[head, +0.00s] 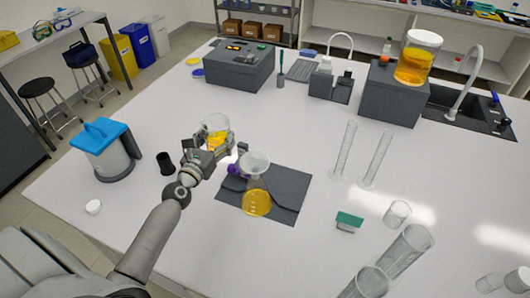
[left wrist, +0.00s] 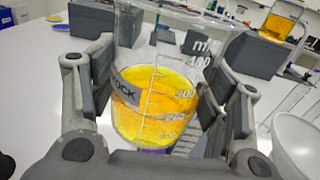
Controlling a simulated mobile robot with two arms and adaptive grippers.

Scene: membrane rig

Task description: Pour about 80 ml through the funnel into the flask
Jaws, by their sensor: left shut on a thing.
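My left gripper (head: 212,145) is shut on a glass beaker (head: 214,124) of orange liquid, held above the bench to the left of the funnel. In the left wrist view the beaker (left wrist: 155,100) stands between both fingers, with a label ending in "OCK" and volume marks; it looks close to upright. The white funnel (head: 255,161) sits above the flask (head: 257,202), which has orange liquid in its lower part. The funnel also shows at the right edge of the left wrist view (left wrist: 298,145). No stream of liquid shows. My right gripper is out of view.
Tall glass cylinders (head: 376,158) stand to the right. A blue-lidded container (head: 106,150) and a black cup (head: 166,163) are at left. Grey equipment lines the back.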

